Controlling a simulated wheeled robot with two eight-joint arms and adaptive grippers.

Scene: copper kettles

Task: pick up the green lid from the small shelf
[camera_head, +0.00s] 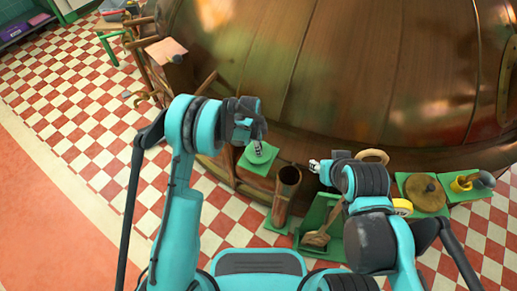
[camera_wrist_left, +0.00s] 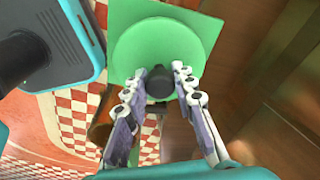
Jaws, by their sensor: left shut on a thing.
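The green lid (camera_head: 261,160) is a round disc at the small green shelf (camera_head: 245,169) beside the big copper kettle. In the left wrist view the lid (camera_wrist_left: 145,50) fills the upper middle, with the square green shelf (camera_wrist_left: 121,14) behind it. My left gripper (camera_head: 258,149) is over the lid and shut on its dark knob (camera_wrist_left: 159,84), one finger on each side. I cannot tell whether the lid touches the shelf. My right gripper (camera_head: 314,165) is apart from the lid, to its right; its fingers are too small to read.
The copper kettle (camera_head: 350,70) stands close behind both grippers. A brown tube-like container (camera_head: 286,183) stands to the right of the lid. A green dustpan-like holder with a wooden-handled brush (camera_head: 316,238) and a round brown disc (camera_head: 424,192) are further right. Checkered floor (camera_head: 75,120) is open at left.

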